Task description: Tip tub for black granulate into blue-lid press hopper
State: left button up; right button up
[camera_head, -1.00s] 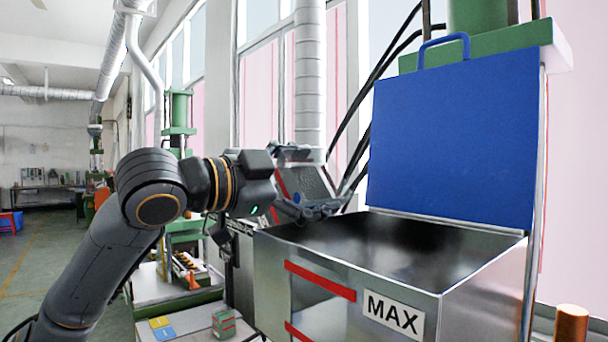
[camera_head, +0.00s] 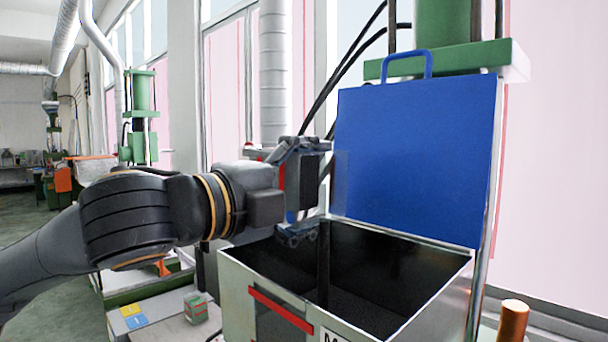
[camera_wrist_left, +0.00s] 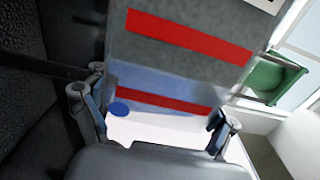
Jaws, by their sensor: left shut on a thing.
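The tub (camera_head: 325,183) is clear-walled with something dark inside. My left gripper (camera_head: 298,190) is shut on it at the left end of the hopper's opening. The tub is steeply tilted, partly hidden by the gripper. A dark vertical band below the tub inside the hopper may be falling granulate or the hopper's corner; I cannot tell. The left wrist view shows both fingers (camera_wrist_left: 155,115), a blue dot and red stripes. My right gripper is not in view.
A copper-coloured cylinder (camera_head: 513,320) stands at the right of the hopper. A small green and red box (camera_head: 196,307) and yellow and blue labels lie on the surface at the lower left. The green press (camera_head: 443,25) rises behind the lid.

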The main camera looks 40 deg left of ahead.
pick_arm(q)
jog(key=shift+s+d+r+m, duration=0.2)
jog(key=shift+d+m, duration=0.15)
jog(key=shift+m, duration=0.65)
jog(key=shift+w+d+m+p, duration=0.1)
jog(key=shift+m+p, duration=0.2)
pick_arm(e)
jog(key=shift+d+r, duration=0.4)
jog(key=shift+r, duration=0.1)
pick_arm(q)
jog(key=shift+f, duration=0.1)
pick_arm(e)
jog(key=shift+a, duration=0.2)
